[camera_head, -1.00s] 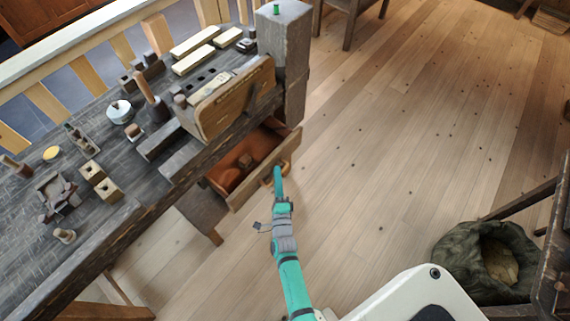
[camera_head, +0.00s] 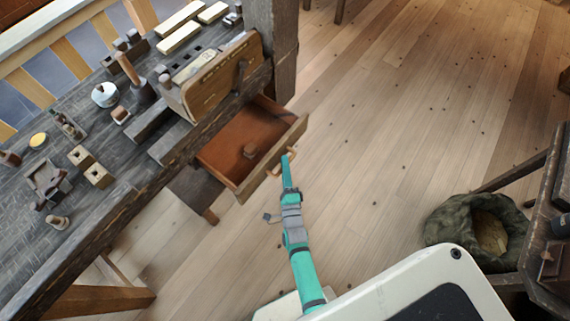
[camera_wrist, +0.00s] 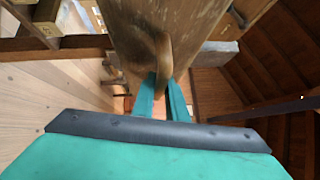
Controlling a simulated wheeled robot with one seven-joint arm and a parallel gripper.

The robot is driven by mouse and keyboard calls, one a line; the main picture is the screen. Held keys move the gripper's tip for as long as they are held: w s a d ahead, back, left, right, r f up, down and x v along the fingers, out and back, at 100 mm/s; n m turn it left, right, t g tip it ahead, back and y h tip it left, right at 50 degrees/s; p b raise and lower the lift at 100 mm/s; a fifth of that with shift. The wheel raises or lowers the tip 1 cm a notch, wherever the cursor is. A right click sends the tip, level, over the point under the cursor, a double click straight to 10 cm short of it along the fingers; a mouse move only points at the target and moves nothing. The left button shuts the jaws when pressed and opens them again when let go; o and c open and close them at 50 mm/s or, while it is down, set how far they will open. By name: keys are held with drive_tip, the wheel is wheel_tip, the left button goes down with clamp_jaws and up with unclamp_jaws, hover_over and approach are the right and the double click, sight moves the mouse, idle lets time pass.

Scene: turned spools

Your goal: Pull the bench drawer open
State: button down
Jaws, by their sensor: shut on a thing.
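The bench drawer (camera_head: 262,171) is a wooden box with a reddish-brown inside, standing well out from under the bench edge. My gripper (camera_head: 287,160), teal, is at the handle. In the wrist view its two fingers (camera_wrist: 162,85) are at the handle's lower part, shut on it. The exact contact is partly hidden.
The dark workbench (camera_head: 150,150) carries several small wooden pieces, a white pot (camera_head: 105,95) and an upright wooden panel (camera_head: 215,78). A dark green sack (camera_head: 470,226) stands at the right beside dark furniture. The plank floor between is clear.

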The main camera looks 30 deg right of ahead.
drive_tip(key=c, duration=2)
unclamp_jaws()
drive_tip(key=shift+c, duration=0.2)
drive_tip(key=v, duration=1.1)
drive_tip(key=s+a+r+n+g+y, duration=0.3)
drive_tip(key=s+a+r+n+y, duration=0.3)
drive_tip(key=s+a+r+n, duration=1)
wheel_tip(320, 180, up, 3)
drive_tip(key=s+n, duration=0.2)
drive_tip(key=n, duration=0.5)
drive_tip(key=shift+s+a, duration=0.25)
